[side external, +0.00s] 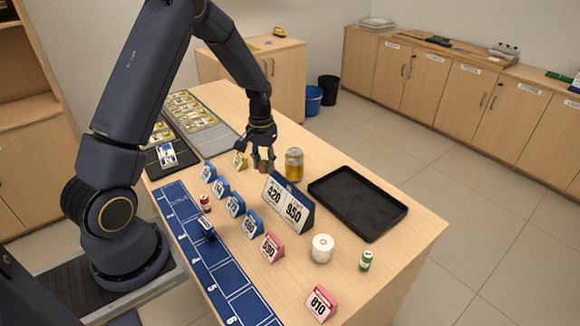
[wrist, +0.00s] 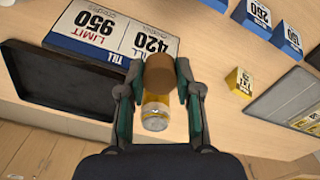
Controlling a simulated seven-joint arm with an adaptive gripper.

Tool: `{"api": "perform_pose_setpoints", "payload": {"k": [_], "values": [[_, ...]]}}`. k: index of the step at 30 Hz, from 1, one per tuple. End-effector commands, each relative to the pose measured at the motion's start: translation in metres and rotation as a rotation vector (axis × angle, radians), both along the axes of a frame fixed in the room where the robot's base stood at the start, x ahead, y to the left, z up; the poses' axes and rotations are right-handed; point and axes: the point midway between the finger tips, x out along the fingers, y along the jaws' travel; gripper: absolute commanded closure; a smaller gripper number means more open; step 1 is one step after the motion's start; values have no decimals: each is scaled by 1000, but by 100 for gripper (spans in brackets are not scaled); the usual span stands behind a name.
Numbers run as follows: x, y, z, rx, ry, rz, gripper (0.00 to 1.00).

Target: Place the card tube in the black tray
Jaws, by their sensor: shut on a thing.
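The card tube is a brown cylinder (wrist: 159,72) between the fingers of my gripper (wrist: 158,78) in the wrist view. My gripper is shut on it. I cannot tell whether the tube touches the counter. The black tray (side external: 357,203) lies empty on the counter to the right, beyond the jar. It also shows at the left of the wrist view (wrist: 55,85).
The yellow jar (side external: 294,165) stands close to my gripper. A sign (side external: 288,205) stands between the blue number markers (side external: 235,205) and the tray. A white roll (side external: 322,248) and a green cylinder (side external: 366,260) stand near the front. A grey banknote tray (side external: 205,135) is at the back left.

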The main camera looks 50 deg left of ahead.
Motion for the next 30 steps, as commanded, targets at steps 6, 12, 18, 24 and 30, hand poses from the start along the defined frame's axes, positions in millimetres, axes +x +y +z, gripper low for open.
{"api": "perform_pose_setpoints", "payload": {"k": [6,12,18,24,30], "values": [[55,-83,-1,3,-9,-136,78],[65,-124,-7,5,-7,-233,78],[96,-129,-21,4,-7,-248,78],[143,-125,-43,4,-6,-247,78],[177,-123,-77,4,-3,-246,78]]}}
